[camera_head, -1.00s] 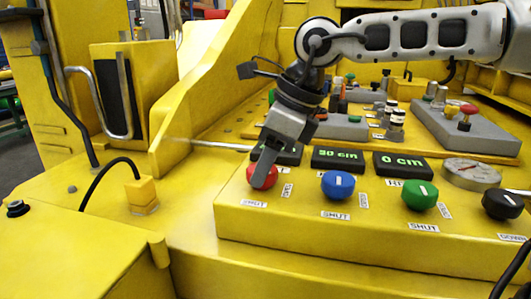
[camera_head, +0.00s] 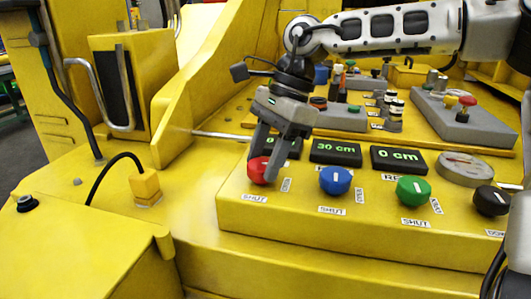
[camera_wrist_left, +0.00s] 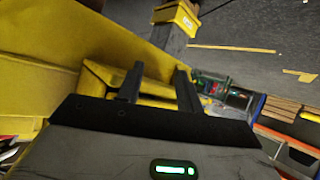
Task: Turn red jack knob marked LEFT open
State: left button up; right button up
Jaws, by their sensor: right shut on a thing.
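The red knob (camera_head: 258,170) is the leftmost of a row of knobs on the front of the yellow console. A SHUT label (camera_head: 255,197) lies below it and a small sideways label (camera_head: 286,185) to its right. My right gripper (camera_head: 262,167) reaches down from above, shut on the red knob with one finger on each side. The fingers cover part of the knob, so its pointer mark cannot be made out. My left gripper (camera_wrist_left: 158,85) shows only in the left wrist view, its two fingers apart with nothing held between them.
A blue knob (camera_head: 335,181), a green knob (camera_head: 413,190) and a black knob (camera_head: 491,201) follow to the right. Behind them are a 30 cm display (camera_head: 335,152), a 0 cm display (camera_head: 398,160) and a round gauge (camera_head: 465,169). A display behind my right gripper is mostly hidden.

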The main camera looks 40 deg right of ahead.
dwell(0.3)
jog(key=o, duration=1)
jog(key=p+v, duration=0.1)
jog(key=v, duration=1.5)
jog(key=shift+a+p, duration=0.1)
jog(key=shift+p, duration=0.25)
